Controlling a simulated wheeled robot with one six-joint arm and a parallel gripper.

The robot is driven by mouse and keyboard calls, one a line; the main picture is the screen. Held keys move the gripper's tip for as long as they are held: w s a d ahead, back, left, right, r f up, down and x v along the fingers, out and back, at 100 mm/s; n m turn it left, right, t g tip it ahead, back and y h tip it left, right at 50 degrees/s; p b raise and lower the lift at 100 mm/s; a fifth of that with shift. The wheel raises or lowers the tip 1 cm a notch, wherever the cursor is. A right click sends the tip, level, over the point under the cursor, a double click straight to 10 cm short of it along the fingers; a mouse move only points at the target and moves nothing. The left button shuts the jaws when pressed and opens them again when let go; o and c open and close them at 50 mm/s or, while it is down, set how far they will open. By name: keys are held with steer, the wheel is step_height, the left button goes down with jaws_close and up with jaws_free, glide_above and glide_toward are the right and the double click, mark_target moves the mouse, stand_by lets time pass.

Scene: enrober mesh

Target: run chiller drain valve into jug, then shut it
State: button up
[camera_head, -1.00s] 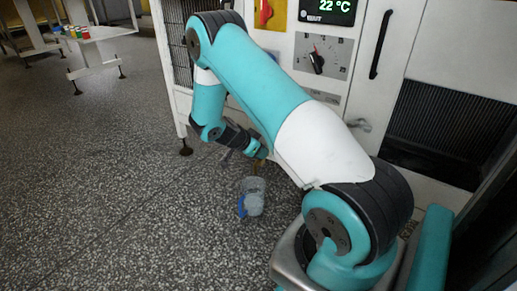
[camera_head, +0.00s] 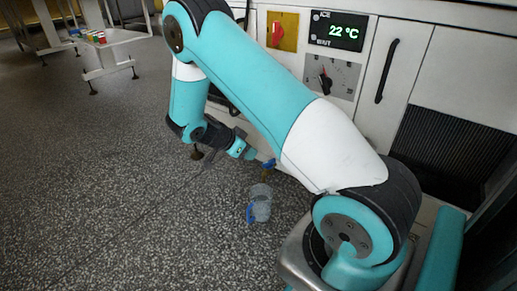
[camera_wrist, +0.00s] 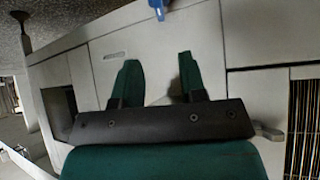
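The clear jug (camera_head: 260,203) with a blue handle stands upright on the floor in the head view; I cannot tell how full it is. The drain valve (camera_head: 268,169), brass-coloured with a blue lever, sits just above the jug, low on the chiller's front. The lever also seems to show as a blue piece at the top edge of the wrist view (camera_wrist: 157,7). Whether liquid is running is too small to tell. My gripper (camera_head: 250,153) is just left of the valve, apart from it. In the wrist view my gripper (camera_wrist: 157,62) is open, with nothing between its fingers.
A small table (camera_head: 124,37) stands far left. The speckled floor at left is clear.

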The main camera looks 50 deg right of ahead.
steer(key=p+v, duration=0.1)
steer(key=v, duration=0.4)
steer(key=shift+r+p, duration=0.1)
steer(key=shift+p, duration=0.2)
